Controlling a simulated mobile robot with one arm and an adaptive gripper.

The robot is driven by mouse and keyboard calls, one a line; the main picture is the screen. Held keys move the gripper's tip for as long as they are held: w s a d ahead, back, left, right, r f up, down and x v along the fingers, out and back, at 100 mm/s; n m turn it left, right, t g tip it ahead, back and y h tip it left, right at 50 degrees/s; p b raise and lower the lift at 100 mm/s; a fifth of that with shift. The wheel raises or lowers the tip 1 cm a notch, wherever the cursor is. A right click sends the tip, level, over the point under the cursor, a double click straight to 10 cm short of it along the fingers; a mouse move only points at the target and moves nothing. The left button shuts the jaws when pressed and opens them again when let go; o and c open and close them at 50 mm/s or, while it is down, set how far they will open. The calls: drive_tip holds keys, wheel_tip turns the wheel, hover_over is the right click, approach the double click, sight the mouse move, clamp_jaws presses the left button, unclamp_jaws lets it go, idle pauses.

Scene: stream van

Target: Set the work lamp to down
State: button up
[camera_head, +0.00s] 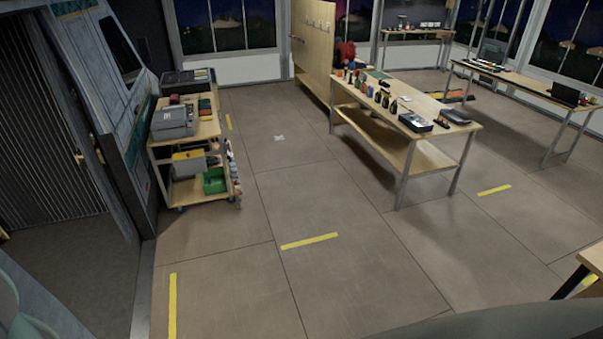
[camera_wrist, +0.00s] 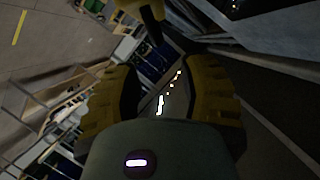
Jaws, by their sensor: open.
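No work lamp can be made out for certain in either view. In the wrist view my gripper (camera_wrist: 162,92) is open, its two yellow-and-dark fingers apart with nothing between them. A small yellow part with a dark stem (camera_wrist: 150,14) shows at the top edge of the wrist view, beyond the fingers; I cannot tell what it is. My gripper does not show clearly in the head view.
In the head view a van-like wall with a dark opening (camera_head: 45,150) stands at left. A loaded cart (camera_head: 205,130) stands beside it. A long workbench (camera_head: 440,112) with several tools stands at right. The middle floor (camera_head: 310,205) is clear.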

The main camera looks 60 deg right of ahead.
drive_tip(key=p+x, duration=0.1)
drive_tip(key=x, duration=0.1)
drive_tip(key=p+x, duration=0.1)
drive_tip(key=x, duration=0.2)
drive_tip(key=p+x, duration=0.2)
drive_tip(key=shift+w+r, duration=0.3)
drive_tip(key=shift+w, duration=0.1)
drive_tip(key=shift+w+d+f+p, duration=0.25)
drive_tip(key=shift+w+f+p, duration=0.05)
drive_tip(key=shift+w+p, duration=0.1)
drive_tip(key=shift+w+d+f, duration=0.1)
drive_tip(key=shift+f, duration=0.2)
clamp_jaws()
